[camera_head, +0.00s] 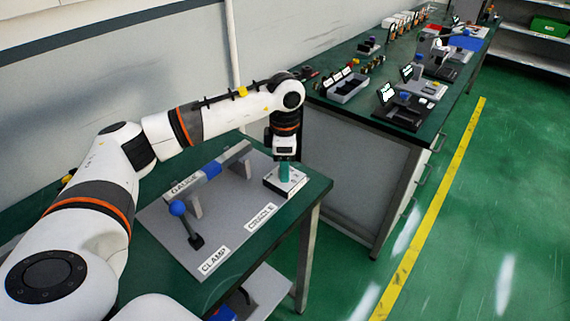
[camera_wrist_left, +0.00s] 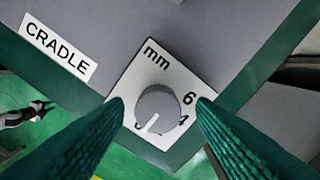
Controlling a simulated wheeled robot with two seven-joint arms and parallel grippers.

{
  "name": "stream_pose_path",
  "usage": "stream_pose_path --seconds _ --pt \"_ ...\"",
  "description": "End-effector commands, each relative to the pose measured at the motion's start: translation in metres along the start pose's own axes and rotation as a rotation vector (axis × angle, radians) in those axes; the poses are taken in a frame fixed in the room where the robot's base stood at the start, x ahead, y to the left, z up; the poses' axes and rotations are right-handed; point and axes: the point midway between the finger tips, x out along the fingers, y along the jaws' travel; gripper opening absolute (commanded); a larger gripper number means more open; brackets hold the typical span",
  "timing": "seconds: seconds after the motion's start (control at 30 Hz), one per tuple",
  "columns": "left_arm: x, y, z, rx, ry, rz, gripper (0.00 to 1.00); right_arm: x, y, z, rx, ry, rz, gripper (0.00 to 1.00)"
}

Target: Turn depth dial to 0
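The depth dial (camera_wrist_left: 157,108) is a round grey knob on a white square plate marked "mm", with 6 and 4 readable on its right. Its white pointer line aims down and slightly left, near a partly hidden mark. In the head view, the dial's box (camera_head: 287,184) sits at the table's right corner. My left gripper (camera_head: 285,170) points down over it. In the left wrist view, its green fingers (camera_wrist_left: 160,102) are open on either side of the knob, with gaps showing. They hide parts of the plate. My right gripper is not in view.
A grey board (camera_head: 232,210) beside the dial carries labels GAUGE, CLAMP and CRADLE (camera_head: 261,217), a blue-and-grey bar on supports and a blue-knobbed lever (camera_head: 178,208). A second bench (camera_head: 375,118) with trays and devices stands behind. The floor at right is clear.

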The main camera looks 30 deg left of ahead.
Motion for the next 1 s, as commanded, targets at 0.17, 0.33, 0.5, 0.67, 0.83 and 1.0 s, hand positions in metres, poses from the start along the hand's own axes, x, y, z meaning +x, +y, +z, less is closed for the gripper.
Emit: stream_pose_path --seconds 0.17,0.33,0.5,0.67,0.83,1.0 --pt "0.001 0.001 0.0 0.0 -0.002 0.003 0.52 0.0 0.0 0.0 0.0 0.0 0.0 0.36" --pt "-0.002 0.001 0.0 0.0 -0.001 0.002 0.52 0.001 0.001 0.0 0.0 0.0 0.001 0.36" --pt "-0.025 0.0 -0.001 0.0 0.001 0.0 0.52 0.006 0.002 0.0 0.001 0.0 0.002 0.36" --pt "-0.06 0.0 -0.001 0.001 0.003 -0.002 0.52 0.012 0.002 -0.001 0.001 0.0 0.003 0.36" --pt "-0.093 0.0 -0.001 0.0 0.001 0.0 0.52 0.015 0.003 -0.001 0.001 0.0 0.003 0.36" --pt "-0.113 0.0 0.0 0.0 0.0 0.001 0.52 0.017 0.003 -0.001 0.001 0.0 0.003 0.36"
